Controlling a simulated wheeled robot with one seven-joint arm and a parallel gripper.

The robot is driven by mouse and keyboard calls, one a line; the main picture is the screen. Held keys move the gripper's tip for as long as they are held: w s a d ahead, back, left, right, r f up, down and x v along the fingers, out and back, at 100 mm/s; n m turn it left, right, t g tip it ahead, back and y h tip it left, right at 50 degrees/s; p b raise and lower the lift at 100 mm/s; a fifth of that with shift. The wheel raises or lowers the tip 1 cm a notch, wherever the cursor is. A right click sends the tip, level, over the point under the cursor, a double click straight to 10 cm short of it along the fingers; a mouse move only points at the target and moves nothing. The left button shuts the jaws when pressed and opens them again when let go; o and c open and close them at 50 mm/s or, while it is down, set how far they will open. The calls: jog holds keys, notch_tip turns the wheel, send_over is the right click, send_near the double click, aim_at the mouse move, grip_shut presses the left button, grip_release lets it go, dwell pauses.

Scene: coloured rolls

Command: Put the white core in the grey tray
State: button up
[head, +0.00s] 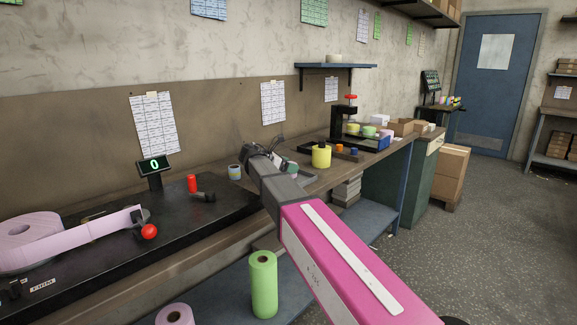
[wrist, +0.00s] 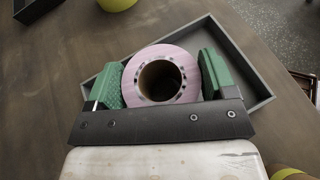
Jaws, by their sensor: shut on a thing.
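My gripper (wrist: 161,80) has green finger pads on both sides of a pale pink roll (wrist: 161,54) and is shut on it. The roll is a short ring with a dark open hole and a whitish, dark-marked inner band; no separate bare white core is clear to me. The grey tray (wrist: 255,75) lies on the brown bench beneath, partly hidden by the roll and gripper. The roll overlaps the tray in the wrist view; I cannot tell whether it touches the tray floor. In the head view my gripper (head: 262,156) is over the bench and hides most of this.
A yellow roll (head: 321,156) stands on the bench close right of my gripper. A black press (head: 346,122) stands farther back. A green roll (head: 263,285) stands on the lower shelf.

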jog(key=shift+f, duration=0.3)
jog(key=o, duration=1.2)
jog(key=shift+o, duration=0.2)
